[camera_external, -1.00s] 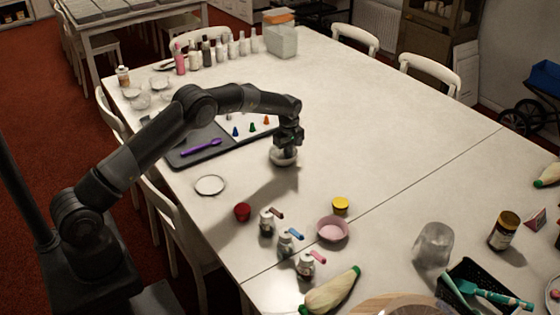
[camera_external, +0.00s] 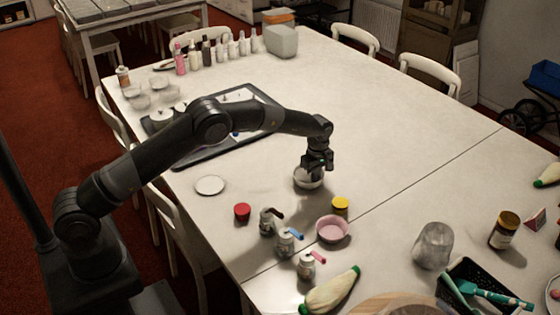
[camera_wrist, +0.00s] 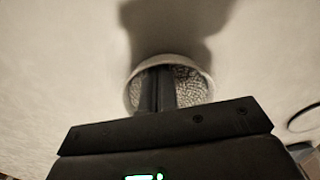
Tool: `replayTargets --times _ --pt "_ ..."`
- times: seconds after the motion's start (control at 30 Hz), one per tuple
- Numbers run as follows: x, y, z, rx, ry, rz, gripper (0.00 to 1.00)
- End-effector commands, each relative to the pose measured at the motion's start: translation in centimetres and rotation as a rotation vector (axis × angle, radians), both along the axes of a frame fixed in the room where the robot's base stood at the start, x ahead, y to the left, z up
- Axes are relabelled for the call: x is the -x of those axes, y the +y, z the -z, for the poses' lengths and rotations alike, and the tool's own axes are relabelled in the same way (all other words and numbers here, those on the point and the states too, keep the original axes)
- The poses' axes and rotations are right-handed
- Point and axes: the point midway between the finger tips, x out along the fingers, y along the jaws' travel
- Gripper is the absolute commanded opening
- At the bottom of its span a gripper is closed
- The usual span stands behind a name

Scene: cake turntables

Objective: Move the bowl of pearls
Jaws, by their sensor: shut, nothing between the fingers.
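The bowl of pearls (camera_external: 308,184) is a small pale bowl on the white table in the external view, under my gripper (camera_external: 311,170). In the wrist view the bowl (camera_wrist: 205,82) is filled with small pale beads. My shut fingers (camera_wrist: 158,80) reach over the bowl's middle and cover part of the pearls. The fingers hold nothing between them. Whether the fingertips touch the pearls or the bowl's inside is hidden.
A pink bowl (camera_external: 333,229), a yellow jar (camera_external: 340,205), a red jar (camera_external: 242,211) and several small shakers (camera_external: 285,242) stand near the bowl. A white disc (camera_external: 210,185) lies to the left. A dark tray (camera_external: 205,152) is behind my arm.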

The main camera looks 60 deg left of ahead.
Motion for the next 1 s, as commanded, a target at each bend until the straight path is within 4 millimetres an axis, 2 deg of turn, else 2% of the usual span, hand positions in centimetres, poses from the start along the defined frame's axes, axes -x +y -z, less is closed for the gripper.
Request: replayTargets --times 0.03,0.1,0.2,0.33,0.7,0.87,0.97,1.0 --pt "0.0 -1.4 0.1 0.000 0.001 0.004 0.00" --pt "0.0 -2.8 0.1 0.000 0.002 0.003 0.00" --pt "0.0 -3.9 0.1 0.000 0.002 0.002 0.00" --pt "0.0 -4.4 0.1 0.000 0.001 0.000 0.00" --pt "0.0 -4.0 0.0 0.000 0.001 -0.001 0.00" --pt "0.0 -1.9 0.1 0.000 0.001 -0.004 0.00" --pt "0.0 0.3 0.1 0.000 0.002 -0.005 0.00" --pt "-0.1 -0.3 -1.5 0.001 -0.004 0.000 0.00"
